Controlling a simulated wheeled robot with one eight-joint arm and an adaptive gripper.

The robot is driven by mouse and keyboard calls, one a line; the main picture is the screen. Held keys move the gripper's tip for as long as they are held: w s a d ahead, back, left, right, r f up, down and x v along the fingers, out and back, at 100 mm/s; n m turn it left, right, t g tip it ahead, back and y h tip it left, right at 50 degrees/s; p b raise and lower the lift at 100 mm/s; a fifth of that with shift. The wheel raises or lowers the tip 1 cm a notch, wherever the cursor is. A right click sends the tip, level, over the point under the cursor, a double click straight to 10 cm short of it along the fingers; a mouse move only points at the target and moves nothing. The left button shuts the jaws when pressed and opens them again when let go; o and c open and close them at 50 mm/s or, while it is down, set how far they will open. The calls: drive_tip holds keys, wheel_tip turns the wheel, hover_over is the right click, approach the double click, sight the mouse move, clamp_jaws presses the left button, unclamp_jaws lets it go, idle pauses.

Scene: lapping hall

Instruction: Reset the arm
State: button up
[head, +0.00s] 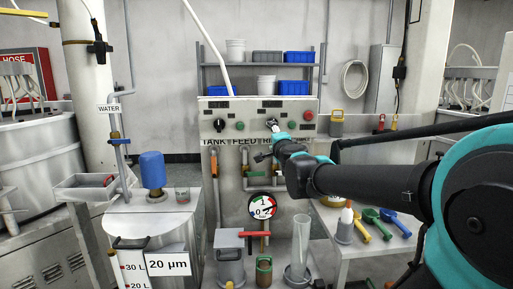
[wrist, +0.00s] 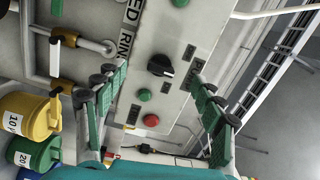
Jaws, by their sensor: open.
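My arm reaches in from the right in the head view, stretched toward the grey control panel (head: 229,113). My gripper (head: 272,127) is at its far end, small and partly hidden by my own wrist, in front of the panel. In the wrist view my gripper (wrist: 160,72) is open, with a green finger on each side and nothing held. A black rotary knob (wrist: 160,66) shows between the fingers, with a green button (wrist: 145,94) and a red button (wrist: 151,120) beside it. I see no contact with the knob; the exact gap cannot be told.
Pipes and a pressure gauge (head: 263,206) sit below the panel. A white table (head: 348,247) with coloured scoops stands under my arm. A drum with a blue motor (head: 152,169) stands left. Shelves with blue bins (head: 299,57) are above. Yellow (wrist: 29,117) and green jugs show in the wrist view.

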drive_tip(key=s+a+f+n+g+y, duration=0.2)
drive_tip(key=s+f+n+g, duration=0.3)
drive_tip(key=f, duration=0.6)
drive_tip(key=s+a+f+n+g+y, duration=0.25)
drive_tip(key=s+f+n, duration=0.45)
drive_tip(key=f, duration=0.4)
drive_tip(key=s+d+f+n+g+h, duration=0.1)
drive_tip(key=s+d+f+g+h, duration=0.2)
drive_tip(key=s+d+f, duration=0.2)
drive_tip(key=s+d+f+n+g+h, duration=0.2)
drive_tip(key=s+d+f, duration=0.3)
drive_tip(key=s+f, duration=0.7)
drive_tip(key=shift+d+g+h, duration=0.4)
drive_tip(key=shift+g+h, duration=0.15)
drive_tip(key=shift+g, duration=0.1)
